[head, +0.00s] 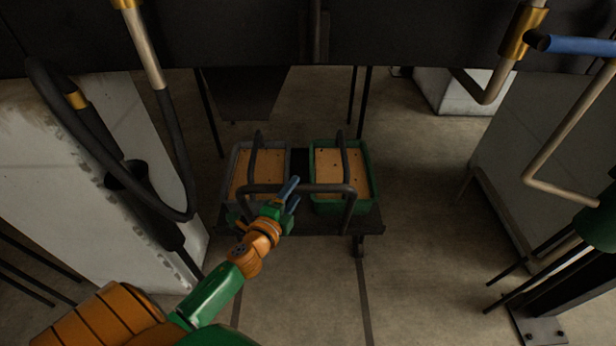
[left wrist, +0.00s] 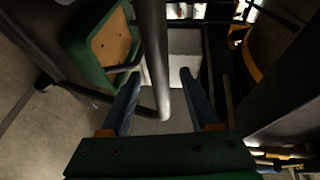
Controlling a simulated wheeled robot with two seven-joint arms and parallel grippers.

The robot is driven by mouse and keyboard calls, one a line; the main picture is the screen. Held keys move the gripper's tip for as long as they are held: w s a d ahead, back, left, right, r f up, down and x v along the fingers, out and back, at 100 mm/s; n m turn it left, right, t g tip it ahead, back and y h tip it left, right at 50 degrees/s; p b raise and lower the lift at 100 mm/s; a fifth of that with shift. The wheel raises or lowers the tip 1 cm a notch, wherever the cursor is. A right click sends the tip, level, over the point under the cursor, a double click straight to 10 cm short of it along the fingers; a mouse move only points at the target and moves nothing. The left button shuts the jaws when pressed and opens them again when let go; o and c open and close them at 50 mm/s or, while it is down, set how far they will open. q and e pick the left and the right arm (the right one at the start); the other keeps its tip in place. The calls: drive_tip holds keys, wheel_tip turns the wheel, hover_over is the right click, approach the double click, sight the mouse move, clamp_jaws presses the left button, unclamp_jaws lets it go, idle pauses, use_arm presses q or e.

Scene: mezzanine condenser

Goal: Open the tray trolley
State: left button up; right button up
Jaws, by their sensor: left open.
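The tray trolley (head: 370,226) is a low dark frame carrying a grey-rimmed tray (head: 233,172) on the left and a green-rimmed tray (head: 374,185) on the right. The green tray also shows there (left wrist: 78,42). My right gripper is out of view.
A pale block with dark hoses (head: 110,160) stands at the left. A grey panel (head: 545,150) and bent pipes (head: 560,150) are at the right. A dark beam (head: 400,40) crosses the top. Bare floor (head: 420,270) lies right of the trolley.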

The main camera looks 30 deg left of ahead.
use_arm(q)
drive_tip(key=b+x, duration=0.1)
drive_tip(key=x, duration=0.4)
drive_tip(key=shift+w+f, duration=0.1)
drive_tip(key=shift+w, duration=0.1)
clamp_jaws()
idle(0.3)
idle(0.8)
